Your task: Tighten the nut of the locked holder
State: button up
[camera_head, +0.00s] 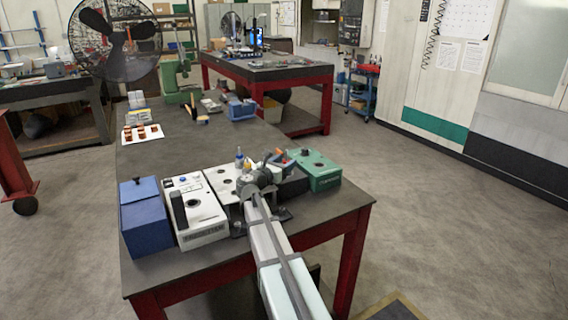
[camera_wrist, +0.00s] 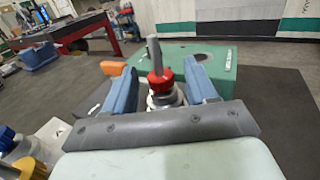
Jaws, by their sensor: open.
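In the wrist view a holder (camera_wrist: 163,97) stands upright between my fingers, with a pale metal lower body. A red ring (camera_wrist: 160,80), apparently its nut, sits around its top, and a grey shank (camera_wrist: 154,55) sticks up out of it. My gripper (camera_wrist: 160,67) is open, with one blue finger on each side of the holder. I cannot tell whether either finger touches it. The palm bar hides the holder's base. In the head view my gripper (camera_head: 258,178) is over the front of the bench and hides the holder.
A green box (camera_head: 315,170) with a round hole stands right of my gripper. White plate (camera_head: 222,186), white device (camera_head: 197,212) and blue box (camera_head: 145,215) stand left on the bench (camera_head: 180,160). Small bottles (camera_head: 239,157) stand close behind. The bench's middle is mostly clear.

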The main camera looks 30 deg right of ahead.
jog(key=v, duration=1.3)
jog(key=shift+s+a, duration=0.2)
jog(key=shift+a, duration=0.15)
